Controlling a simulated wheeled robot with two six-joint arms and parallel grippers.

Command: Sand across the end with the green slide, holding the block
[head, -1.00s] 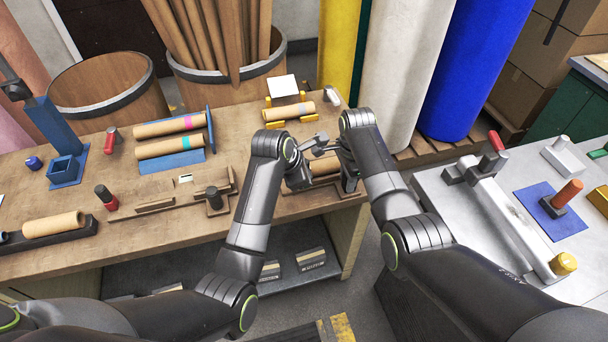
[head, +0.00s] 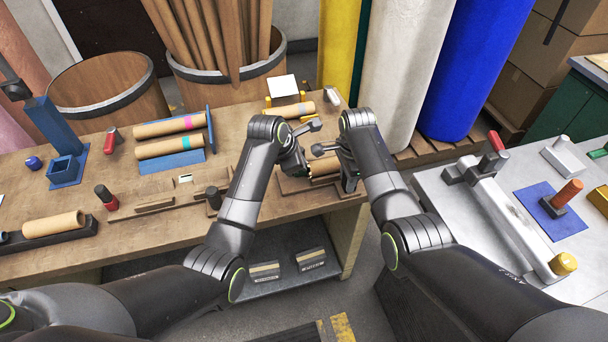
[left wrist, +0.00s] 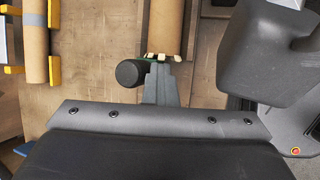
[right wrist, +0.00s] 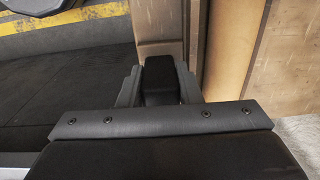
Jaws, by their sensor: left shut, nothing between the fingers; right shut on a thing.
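A tan tube (head: 324,167) lies at the bench's right end, between my two grippers; it also shows in the left wrist view (left wrist: 166,28). A small green piece with pale ends (left wrist: 152,57) is at the tube's near end there, partly hidden by my left gripper (left wrist: 160,72). That gripper is shut and empty at the tube's end; a black round knob (left wrist: 130,74) is beside it. My right gripper (right wrist: 158,92) is shut on a dark block (right wrist: 158,72) beside a wooden bar (right wrist: 157,25) and a tube (right wrist: 232,45). The block's lower part is hidden.
Another tube (head: 296,110) rests on yellow holders behind my grippers. Tubes with coloured bands (head: 172,127) lie on a blue rack at the left. A metal table (head: 470,228) stands at the right. Big felt rolls (head: 408,80) stand behind.

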